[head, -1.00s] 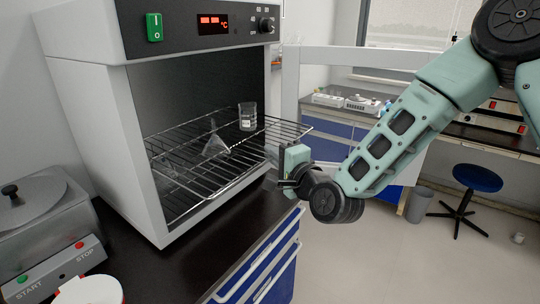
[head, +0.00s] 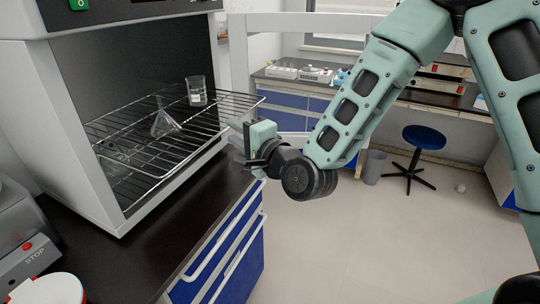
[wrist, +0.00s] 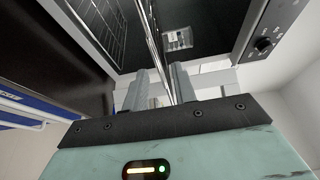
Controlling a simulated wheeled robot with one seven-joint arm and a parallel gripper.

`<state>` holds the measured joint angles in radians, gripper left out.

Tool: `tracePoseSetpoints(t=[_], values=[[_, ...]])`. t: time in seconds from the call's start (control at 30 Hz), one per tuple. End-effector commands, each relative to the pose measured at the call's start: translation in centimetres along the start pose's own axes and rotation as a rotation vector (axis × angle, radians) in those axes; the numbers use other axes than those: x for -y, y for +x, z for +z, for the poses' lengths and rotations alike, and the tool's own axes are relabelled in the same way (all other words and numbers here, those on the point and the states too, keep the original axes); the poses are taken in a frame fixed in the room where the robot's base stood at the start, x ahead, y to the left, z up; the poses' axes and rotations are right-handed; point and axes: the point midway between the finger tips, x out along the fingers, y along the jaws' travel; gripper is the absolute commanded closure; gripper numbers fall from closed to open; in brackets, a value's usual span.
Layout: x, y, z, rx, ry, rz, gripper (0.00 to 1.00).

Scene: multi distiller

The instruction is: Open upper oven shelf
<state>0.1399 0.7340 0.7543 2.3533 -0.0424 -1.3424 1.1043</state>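The oven (head: 175,20) stands at the left with its chamber open. Its upper wire shelf (head: 240,101) sticks out past the oven front, and its near right corner is in the open air. My gripper (head: 242,143) is at the shelf's front edge. In the wrist view, a bright shelf rod (wrist: 158,50) runs between the two close fingers of my gripper (wrist: 160,82), which look closed around it. The exact contact is hard to see.
A lower wire shelf (head: 125,190) sits inside the oven. The dark counter (head: 190,215) lies below, over blue drawers (head: 235,250) with light handles. A machine with a STOP button (head: 27,247) is at the lower left. The floor at right is open, with a blue stool (head: 424,137) beyond.

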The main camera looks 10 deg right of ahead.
Motion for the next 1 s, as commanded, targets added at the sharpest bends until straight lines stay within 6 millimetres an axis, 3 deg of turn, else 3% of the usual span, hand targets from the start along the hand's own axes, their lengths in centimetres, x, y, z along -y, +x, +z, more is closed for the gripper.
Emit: tracePoseSetpoints(t=[0.23,0.47,1.0], values=[[-0.2,-5.0,0.0,0.0,-0.003,0.001,0.73],[0.5,-5.5,-0.2,-0.001,0.001,0.003,0.73],[0.6,-8.7,-0.1,-0.001,0.001,0.004,0.73]])
